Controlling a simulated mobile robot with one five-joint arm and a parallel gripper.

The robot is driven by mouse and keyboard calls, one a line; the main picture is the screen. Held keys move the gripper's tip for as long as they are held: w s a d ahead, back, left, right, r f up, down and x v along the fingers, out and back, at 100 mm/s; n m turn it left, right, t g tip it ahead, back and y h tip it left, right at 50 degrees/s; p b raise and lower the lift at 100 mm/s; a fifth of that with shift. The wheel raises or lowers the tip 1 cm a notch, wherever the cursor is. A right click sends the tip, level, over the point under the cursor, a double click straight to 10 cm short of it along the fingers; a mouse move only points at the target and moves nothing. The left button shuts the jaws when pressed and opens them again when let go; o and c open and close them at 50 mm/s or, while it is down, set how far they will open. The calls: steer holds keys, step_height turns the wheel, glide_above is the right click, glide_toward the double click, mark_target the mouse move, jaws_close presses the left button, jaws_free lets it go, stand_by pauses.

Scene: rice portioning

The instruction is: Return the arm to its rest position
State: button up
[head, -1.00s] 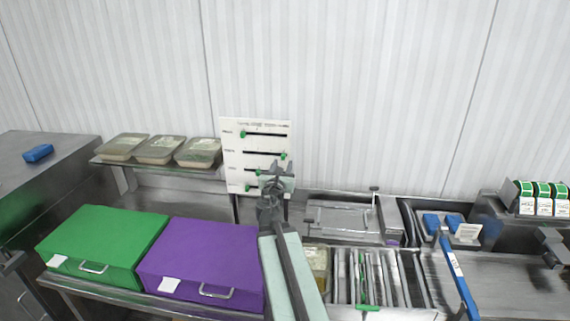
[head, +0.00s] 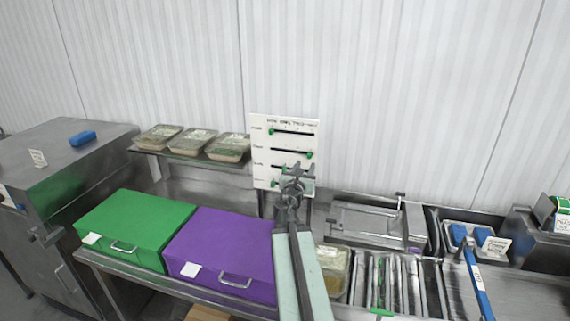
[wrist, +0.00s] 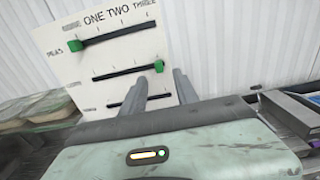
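My arm reaches forward from the bottom middle of the head view. My gripper (head: 297,168) is raised in front of the lower part of the white slider board (head: 284,128). Its two fingers stand apart with nothing between them. In the wrist view the fingers (wrist: 163,92) also show a gap, with the board (wrist: 75,70) and its green sliders behind them. I cannot tell whether they touch the board.
A green box (head: 135,225) and a purple box (head: 225,245) stand at left front. Several lidded trays (head: 195,142) sit on a shelf behind. A container (head: 333,270), a utensil rack (head: 385,285) and a scale-like steel unit (head: 365,220) lie right of my arm.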

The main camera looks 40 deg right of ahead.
steer(key=w+a+f+m+g+y, duration=0.2)
steer(key=w+a+f+m+y, duration=0.1)
steer(key=a+f+m, duration=0.6)
steer(key=w+a+f+m+g+y, duration=0.3)
steer(key=a+f+m, duration=0.35)
steer(key=a, duration=0.55)
steer(key=a+f+m+y, duration=0.2)
steer(key=a, duration=0.4)
steer(key=a+f+m+y, duration=0.2)
steer(key=a, duration=0.4)
steer(key=a+f+m+g+y, duration=0.1)
steer(key=a+f+m+y, duration=0.1)
steer(key=a, duration=0.4)
steer(key=shift+s+f, duration=0.15)
steer(key=shift+s, duration=0.15)
steer(key=s+a+f+m+g+y, duration=0.1)
steer(key=s+a+y, duration=0.1)
steer(key=a, duration=0.5)
steer(key=s+a+f+m+g+y, duration=0.1)
steer(key=a+m+y, duration=0.1)
steer(key=a, duration=0.5)
steer(key=s+f+b, duration=0.3)
steer(key=f+b, duration=0.5)
steer(key=shift+f+g+b, duration=0.35)
steer(key=shift+g, duration=0.05)
steer(key=shift+d+n, duration=0.15)
steer(key=shift+n, duration=0.1)
